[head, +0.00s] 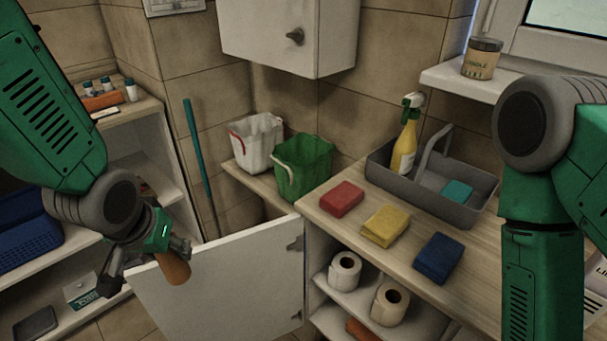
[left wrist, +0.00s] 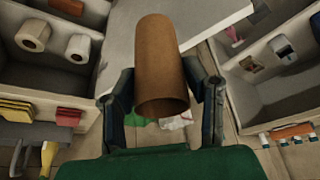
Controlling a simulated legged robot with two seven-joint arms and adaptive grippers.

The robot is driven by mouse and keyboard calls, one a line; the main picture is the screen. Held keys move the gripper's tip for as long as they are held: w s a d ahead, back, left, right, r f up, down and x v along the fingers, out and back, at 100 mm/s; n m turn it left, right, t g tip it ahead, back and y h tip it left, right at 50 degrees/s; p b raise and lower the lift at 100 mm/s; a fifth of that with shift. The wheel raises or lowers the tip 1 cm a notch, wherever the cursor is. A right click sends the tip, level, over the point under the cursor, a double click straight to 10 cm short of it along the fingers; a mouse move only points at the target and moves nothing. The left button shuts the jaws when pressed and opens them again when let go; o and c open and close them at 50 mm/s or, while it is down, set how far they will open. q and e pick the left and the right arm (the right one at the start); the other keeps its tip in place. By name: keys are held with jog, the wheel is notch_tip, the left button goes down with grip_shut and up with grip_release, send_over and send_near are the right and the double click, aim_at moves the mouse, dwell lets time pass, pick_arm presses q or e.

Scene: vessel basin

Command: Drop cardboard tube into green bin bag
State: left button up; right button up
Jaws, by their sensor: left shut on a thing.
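The brown cardboard tube (head: 174,268) is held by my left gripper (head: 150,258) in front of the open white cabinet door, at the left of the head view. In the left wrist view the tube (left wrist: 160,65) sits between the two dark fingers of my left gripper (left wrist: 163,97), its open end facing the camera. The green bin bag (head: 303,165) lines an open bin behind the door, to the right of and beyond the tube. A bit of green (left wrist: 137,120) shows below the tube in the left wrist view. My right gripper is out of view.
A white bag with red trim (head: 240,137) stands left of the green one. The open cabinet door (head: 225,290) stands between my left gripper and the bins.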

pick_arm(q)
jog(key=shift+s, duration=0.1)
jog(key=s+f, duration=0.4)
jog(key=f, duration=0.2)
jog(key=shift+s+b, duration=0.15)
jog(key=shift+b, duration=0.15)
